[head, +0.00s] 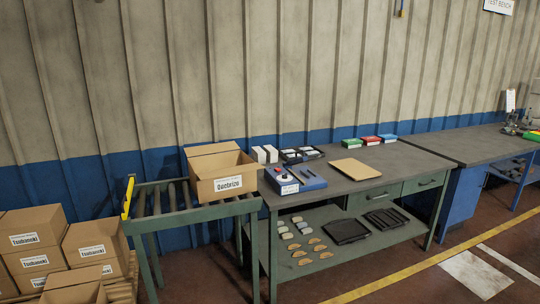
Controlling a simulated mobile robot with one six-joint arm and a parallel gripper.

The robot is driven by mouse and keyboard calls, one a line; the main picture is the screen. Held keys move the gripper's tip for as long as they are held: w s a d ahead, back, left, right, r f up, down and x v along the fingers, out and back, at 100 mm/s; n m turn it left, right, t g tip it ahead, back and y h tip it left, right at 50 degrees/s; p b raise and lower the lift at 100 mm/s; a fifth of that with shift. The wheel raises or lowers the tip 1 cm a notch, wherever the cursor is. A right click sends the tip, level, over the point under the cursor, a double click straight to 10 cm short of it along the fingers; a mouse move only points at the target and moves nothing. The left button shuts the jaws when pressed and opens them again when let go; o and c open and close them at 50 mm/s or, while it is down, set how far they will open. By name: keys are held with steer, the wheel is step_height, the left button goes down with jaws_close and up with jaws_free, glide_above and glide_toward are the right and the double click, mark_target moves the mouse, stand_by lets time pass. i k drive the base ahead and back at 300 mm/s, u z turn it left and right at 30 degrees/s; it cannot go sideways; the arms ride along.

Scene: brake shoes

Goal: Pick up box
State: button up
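An open cardboard box (206,191) with a white label stands on the roller stand (165,222), beside the left end of the workbench. Its flaps are up and I cannot see to its bottom. More cardboard boxes (95,234) with white labels are stacked at the lower left. An open one (78,294) is cut off by the bottom edge. My gripper is not in view.
The green workbench (380,166) holds a blue device (281,181), a tan board (355,169), white boxes and small coloured boxes. Its lower shelf holds brake shoes and black trays (346,231). A second bench stands at right. Floor is clear at lower right.

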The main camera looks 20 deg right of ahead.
mark_target(272, 153)
steer(key=z, duration=0.3)
steer(key=i, duration=0.9)
steer(key=u, duration=0.05)
